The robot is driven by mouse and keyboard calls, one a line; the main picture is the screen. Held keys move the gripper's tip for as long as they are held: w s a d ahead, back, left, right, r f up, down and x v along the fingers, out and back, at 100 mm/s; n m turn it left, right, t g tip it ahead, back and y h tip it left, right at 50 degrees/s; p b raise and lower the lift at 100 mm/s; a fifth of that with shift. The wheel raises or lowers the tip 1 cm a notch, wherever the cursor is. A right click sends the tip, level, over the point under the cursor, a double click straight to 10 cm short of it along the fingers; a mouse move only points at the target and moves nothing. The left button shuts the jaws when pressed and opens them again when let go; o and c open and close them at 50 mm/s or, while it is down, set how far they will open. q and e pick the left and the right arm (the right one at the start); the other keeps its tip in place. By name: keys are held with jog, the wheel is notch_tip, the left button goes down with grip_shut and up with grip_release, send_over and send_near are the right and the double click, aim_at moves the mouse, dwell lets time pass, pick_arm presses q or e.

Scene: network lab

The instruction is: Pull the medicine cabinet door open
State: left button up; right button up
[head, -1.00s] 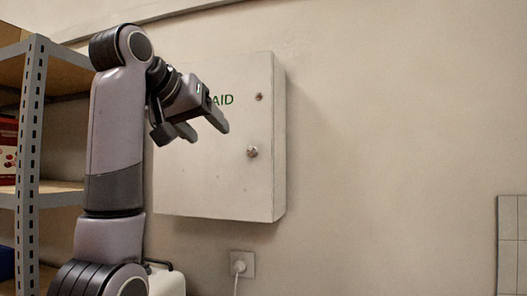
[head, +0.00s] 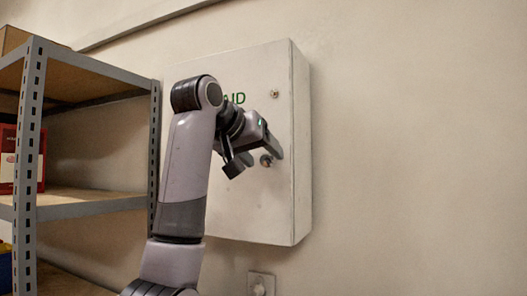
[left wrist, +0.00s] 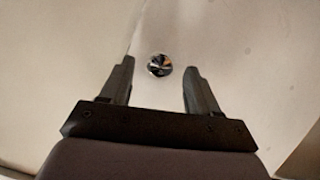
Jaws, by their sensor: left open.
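The white medicine cabinet (head: 235,215) hangs on the wall, its door shut, with green lettering ending in "AID" partly hidden by my left arm. A round metal knob (head: 266,160) sits on the right side of the door. My left gripper (head: 256,161) is open in front of the door, close by the knob. In the left wrist view the knob (left wrist: 160,65) appears ahead of and between the two open fingertips (left wrist: 160,68), with nothing held. I cannot tell the exact gap to it. My right gripper is not in view.
A grey metal shelf unit (head: 32,130) with wooden boards and a red box (head: 8,160) stands at the left. A wall socket (head: 261,284) is below the cabinet. The wall right of the cabinet is bare.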

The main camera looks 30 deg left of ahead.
pick_arm(q)
jog(key=shift+w+f, duration=0.25)
jog(key=shift+w, duration=0.4)
grip_shut()
jog(key=shift+s, duration=0.1)
